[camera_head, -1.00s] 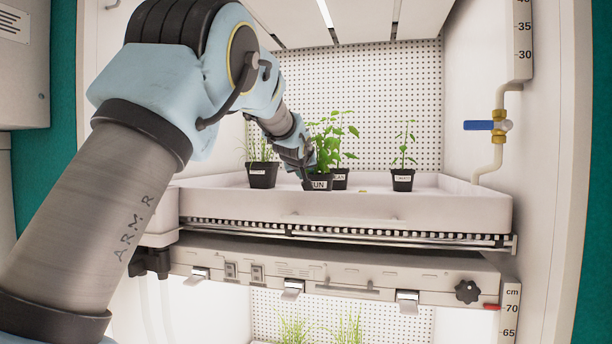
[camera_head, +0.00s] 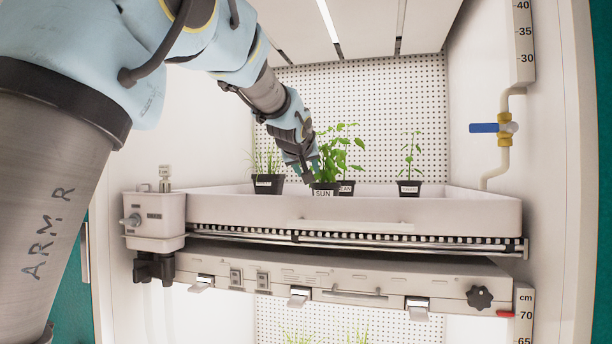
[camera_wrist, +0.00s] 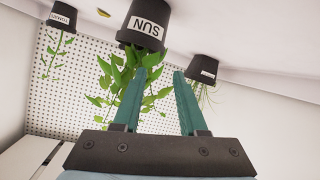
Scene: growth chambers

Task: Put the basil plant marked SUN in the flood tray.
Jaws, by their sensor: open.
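The basil plant marked SUN (camera_head: 324,190) is a leafy green plant in a black pot with a white label. It appears upright inside the white flood tray (camera_head: 350,211), close behind its front wall; the pot's base is not clearly seen. In the upside-down wrist view the SUN pot (camera_wrist: 147,24) is just beyond my fingertips, its leaves partly behind one finger. My gripper (camera_head: 309,176) is at the SUN pot's upper left in the head view. In the wrist view my gripper (camera_wrist: 160,72) has its two teal fingers apart, with no pot between them.
Other potted plants stand in the tray: a grassy one (camera_head: 268,185) to the left, one (camera_head: 346,187) close behind SUN, and a thin one (camera_head: 409,188) to the right. A white box (camera_head: 154,216) adjoins the tray's left end. A blue-handled valve (camera_head: 485,128) is on the right wall.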

